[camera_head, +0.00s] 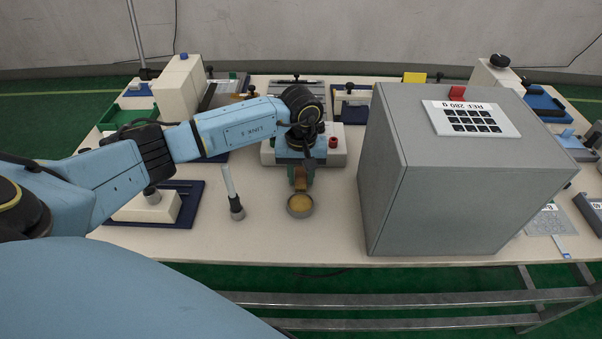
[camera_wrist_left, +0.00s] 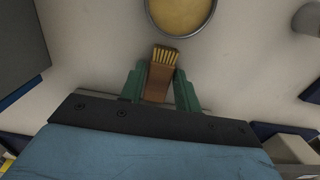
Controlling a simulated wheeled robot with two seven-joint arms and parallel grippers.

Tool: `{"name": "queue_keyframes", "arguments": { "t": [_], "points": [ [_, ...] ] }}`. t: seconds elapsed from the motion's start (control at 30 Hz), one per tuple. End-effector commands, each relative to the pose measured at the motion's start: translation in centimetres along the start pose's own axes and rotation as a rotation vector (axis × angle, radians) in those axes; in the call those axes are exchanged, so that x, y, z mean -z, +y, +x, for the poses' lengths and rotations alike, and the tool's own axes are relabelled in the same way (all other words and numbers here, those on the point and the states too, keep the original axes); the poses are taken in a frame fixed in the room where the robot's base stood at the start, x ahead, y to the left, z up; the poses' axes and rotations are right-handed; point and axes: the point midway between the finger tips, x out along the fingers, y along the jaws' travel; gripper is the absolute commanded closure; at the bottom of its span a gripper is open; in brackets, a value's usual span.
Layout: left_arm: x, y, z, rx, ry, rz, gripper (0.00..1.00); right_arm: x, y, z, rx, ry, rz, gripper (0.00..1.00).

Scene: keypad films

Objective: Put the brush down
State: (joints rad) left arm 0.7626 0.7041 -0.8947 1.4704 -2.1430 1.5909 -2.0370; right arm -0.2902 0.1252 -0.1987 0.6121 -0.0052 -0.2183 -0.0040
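The brush (camera_wrist_left: 159,76) has a brown handle and pale yellow bristles. My left gripper (camera_wrist_left: 160,84) has green fingers, one on each side of the brush, and is shut on it. In the head view the brush (camera_head: 300,184) hangs below my left gripper (camera_head: 300,172), over the front-middle of the table. Its bristles point towards a round dish with yellow contents (camera_head: 299,206). In the left wrist view the bristles lie just short of the rim of the dish (camera_wrist_left: 182,32). The gap in height cannot be told. My right gripper is not in view.
A large grey box (camera_head: 430,210) stands right of the gripper. A white device with a red button (camera_head: 333,144) is behind. The table (camera_head: 270,243) is bare around the dish.

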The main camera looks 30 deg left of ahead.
Motion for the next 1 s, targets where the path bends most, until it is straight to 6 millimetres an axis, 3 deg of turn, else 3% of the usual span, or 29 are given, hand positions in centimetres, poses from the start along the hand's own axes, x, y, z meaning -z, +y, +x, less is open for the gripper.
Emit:
{"name": "queue_keyframes", "arguments": {
  "t": [0.1,0.47,0.57,1.0],
  "points": [
    [0.0,0.0,-0.1,0.0,0.0,0.0,0.52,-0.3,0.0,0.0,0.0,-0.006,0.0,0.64],
    [0.0,0.0,-0.4,-0.001,0.0,0.0,0.52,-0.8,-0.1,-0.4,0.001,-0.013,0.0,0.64],
    [0.1,0.0,-1.6,-0.002,0.004,0.0,0.52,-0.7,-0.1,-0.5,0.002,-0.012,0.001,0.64],
    [0.1,0.0,-10.5,-0.001,0.003,0.001,0.52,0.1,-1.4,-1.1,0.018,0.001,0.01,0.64]
  ]
}}
